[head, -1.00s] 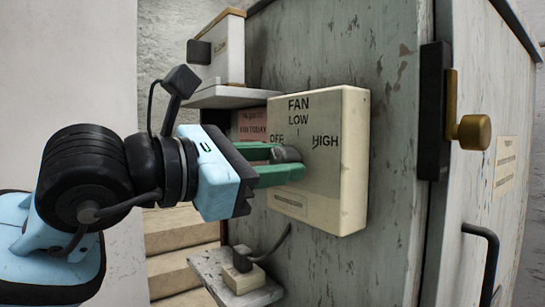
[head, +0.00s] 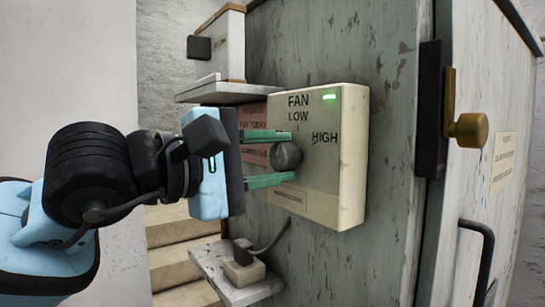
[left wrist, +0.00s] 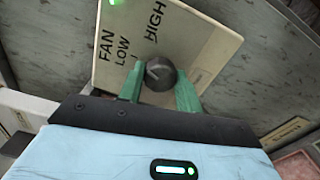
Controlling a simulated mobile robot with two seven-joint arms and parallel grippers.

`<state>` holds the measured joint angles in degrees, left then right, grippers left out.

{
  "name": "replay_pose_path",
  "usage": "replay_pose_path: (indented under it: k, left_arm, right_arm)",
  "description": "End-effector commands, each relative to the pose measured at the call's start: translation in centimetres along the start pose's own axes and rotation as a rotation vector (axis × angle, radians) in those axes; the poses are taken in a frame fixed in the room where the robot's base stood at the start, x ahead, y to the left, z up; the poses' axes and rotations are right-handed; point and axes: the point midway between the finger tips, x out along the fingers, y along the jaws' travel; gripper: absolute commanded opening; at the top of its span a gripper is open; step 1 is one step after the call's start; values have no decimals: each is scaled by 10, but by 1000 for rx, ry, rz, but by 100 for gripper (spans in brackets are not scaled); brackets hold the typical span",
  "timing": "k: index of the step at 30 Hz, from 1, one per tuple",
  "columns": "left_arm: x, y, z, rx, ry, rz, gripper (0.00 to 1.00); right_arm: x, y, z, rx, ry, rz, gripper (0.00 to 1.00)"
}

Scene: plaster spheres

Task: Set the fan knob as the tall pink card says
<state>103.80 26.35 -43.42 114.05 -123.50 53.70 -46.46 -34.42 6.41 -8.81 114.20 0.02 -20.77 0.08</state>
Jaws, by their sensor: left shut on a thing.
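The cream fan box (head: 345,165) is on the grey-green panel, with FAN, LOW and HIGH readable and a green light lit at its top. The dark round fan knob (head: 287,156) sits on its face; its pointer direction is unclear. My left gripper (head: 283,159) has its green fingers shut on the knob, one above and one below. In the left wrist view the fingers flank the knob (left wrist: 160,73). A pink card (head: 254,114) behind the gripper is partly covered; "FAN TODAY" seems to show, but its setting is not readable. My right gripper is out of view.
A shelf (head: 228,94) with a pale box (head: 222,45) is above the gripper. A lower shelf (head: 252,293) holds a small block with a cable. A brass knob (head: 470,131), a dark handle (head: 482,265) and a pale card (head: 503,160) are at the right.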

Motion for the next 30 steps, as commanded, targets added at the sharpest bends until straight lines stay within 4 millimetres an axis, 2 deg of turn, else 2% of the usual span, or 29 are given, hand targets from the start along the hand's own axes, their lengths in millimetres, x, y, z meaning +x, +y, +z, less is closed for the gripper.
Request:
replay_pose_path:
  k: [18, 30]
  left_arm:
    - [0, 0, 0, 535, 0, 1, 11]
    - [0, 0, 0, 690, -1, 0, 11]
  right_arm:
    - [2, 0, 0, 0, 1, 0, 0]
    - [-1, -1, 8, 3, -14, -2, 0]
